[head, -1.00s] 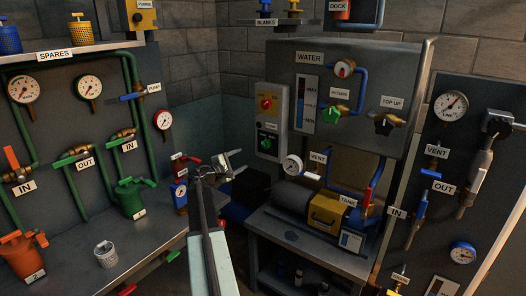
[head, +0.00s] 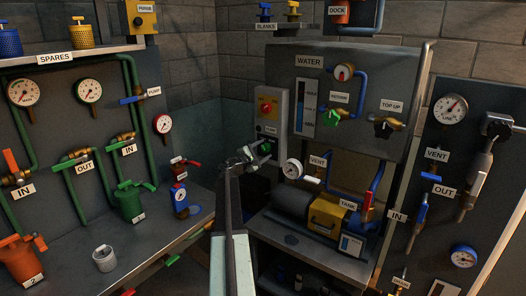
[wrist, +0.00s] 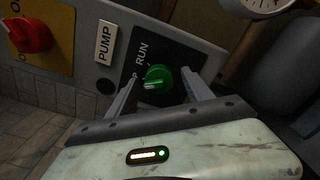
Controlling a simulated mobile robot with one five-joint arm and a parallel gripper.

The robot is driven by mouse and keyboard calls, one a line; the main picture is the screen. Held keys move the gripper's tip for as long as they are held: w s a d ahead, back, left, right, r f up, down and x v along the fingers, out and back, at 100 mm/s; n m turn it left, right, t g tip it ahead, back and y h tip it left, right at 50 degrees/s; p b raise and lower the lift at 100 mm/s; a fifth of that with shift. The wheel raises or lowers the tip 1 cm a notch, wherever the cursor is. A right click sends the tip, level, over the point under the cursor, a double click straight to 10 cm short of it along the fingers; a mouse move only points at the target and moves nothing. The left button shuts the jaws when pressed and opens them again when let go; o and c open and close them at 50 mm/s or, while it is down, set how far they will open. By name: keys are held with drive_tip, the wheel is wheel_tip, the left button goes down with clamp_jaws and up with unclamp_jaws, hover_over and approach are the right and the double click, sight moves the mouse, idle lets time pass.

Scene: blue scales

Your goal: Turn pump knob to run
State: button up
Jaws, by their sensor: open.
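The pump knob is green and round with a pale pointer line, on a black plate lettered RUN, and shows in the wrist view (wrist: 157,78). A PUMP label (wrist: 105,43) is beside the plate. My gripper (wrist: 165,85) is open, with one finger on each side of the knob in that picture. I cannot tell whether the fingers touch it. In the head view my gripper (head: 255,153) is at the lower part of the grey pump box (head: 283,105), and hides much of the knob there.
A red switch on a yellow plate (head: 267,107) sits above the knob on the same box. A gauge (head: 292,169) and a vent with a white handle (head: 312,179) are close on the right. The yellow-banded tank (head: 326,211) stands below right.

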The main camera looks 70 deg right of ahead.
clamp_jaws()
drive_tip(key=shift+s+d, duration=0.1)
drive_tip(key=shift+d, duration=0.15)
drive_tip(key=shift+a, duration=0.3)
drive_tip(key=shift+f+m, duration=0.1)
drive_tip(key=shift+m, duration=0.4)
drive_tip(key=m, duration=1)
drive_tip(key=shift+m, duration=0.4)
